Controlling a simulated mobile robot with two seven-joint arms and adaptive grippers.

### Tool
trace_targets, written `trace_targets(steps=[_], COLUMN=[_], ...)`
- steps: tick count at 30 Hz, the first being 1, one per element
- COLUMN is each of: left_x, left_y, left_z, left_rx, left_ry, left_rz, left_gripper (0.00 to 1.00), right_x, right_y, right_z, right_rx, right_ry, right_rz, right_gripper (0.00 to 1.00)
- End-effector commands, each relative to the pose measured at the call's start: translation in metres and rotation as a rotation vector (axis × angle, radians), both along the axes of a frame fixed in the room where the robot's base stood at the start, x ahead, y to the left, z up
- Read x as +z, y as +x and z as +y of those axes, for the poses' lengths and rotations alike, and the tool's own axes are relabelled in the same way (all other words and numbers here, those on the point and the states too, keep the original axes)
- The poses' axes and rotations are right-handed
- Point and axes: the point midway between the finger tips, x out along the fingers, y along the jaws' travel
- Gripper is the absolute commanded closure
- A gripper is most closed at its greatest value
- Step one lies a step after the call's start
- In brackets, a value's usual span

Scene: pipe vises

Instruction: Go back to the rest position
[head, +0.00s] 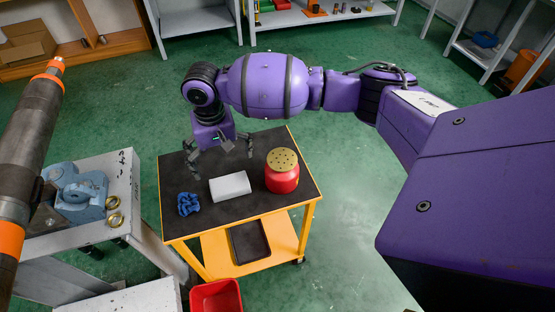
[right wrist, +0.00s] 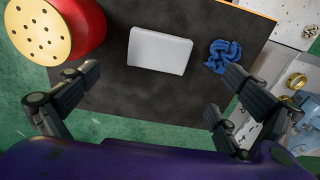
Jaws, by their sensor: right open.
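My right gripper (head: 221,158) hangs over the far edge of a black-topped yellow cart (head: 240,207). Its fingers are spread apart with nothing between them, and the right wrist view shows the open fingers (right wrist: 152,98) apart from the things on the cart. A white block (head: 230,186) lies on the cart's top near the gripper; it also shows in the right wrist view (right wrist: 160,51). My left gripper is not in view.
A red canister with a perforated gold lid (head: 282,171) and a crumpled blue cloth (head: 188,204) are on the cart. A blue-grey vise (head: 80,194) and brass rings (head: 114,212) sit on a grey bench. An orange-banded pipe (head: 30,150) rises at left. A red bin (head: 216,297) stands below.

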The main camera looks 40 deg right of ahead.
Motion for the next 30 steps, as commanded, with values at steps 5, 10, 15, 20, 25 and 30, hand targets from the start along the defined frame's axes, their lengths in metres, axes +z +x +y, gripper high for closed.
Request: trace_targets(steps=[5, 10, 15, 20, 25, 30], left_x=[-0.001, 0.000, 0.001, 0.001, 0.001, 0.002], left_y=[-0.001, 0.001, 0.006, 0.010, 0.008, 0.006], left_z=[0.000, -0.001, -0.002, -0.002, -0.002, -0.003], left_rx=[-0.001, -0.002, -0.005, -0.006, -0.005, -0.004], left_ry=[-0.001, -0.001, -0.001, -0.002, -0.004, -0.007], left_rz=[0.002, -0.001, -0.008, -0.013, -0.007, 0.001], left_gripper=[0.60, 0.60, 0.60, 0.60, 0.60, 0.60], right_x=[0.002, 0.002, 0.001, 0.002, 0.024, 0.024], right_y=[0.001, 0.001, 0.001, 0.020, 0.066, 0.078], right_z=[0.001, 0.001, 0.001, 0.011, 0.046, 0.095], right_rx=[0.001, 0.001, 0.011, 0.138, 0.359, 0.583], right_ry=[0.000, 0.001, 0.000, 0.036, 0.090, 0.161], right_rz=[-0.003, -0.003, -0.003, -0.085, -0.326, -0.570], right_gripper=[0.00, 0.00, 0.00, 0.00, 0.00, 0.00])
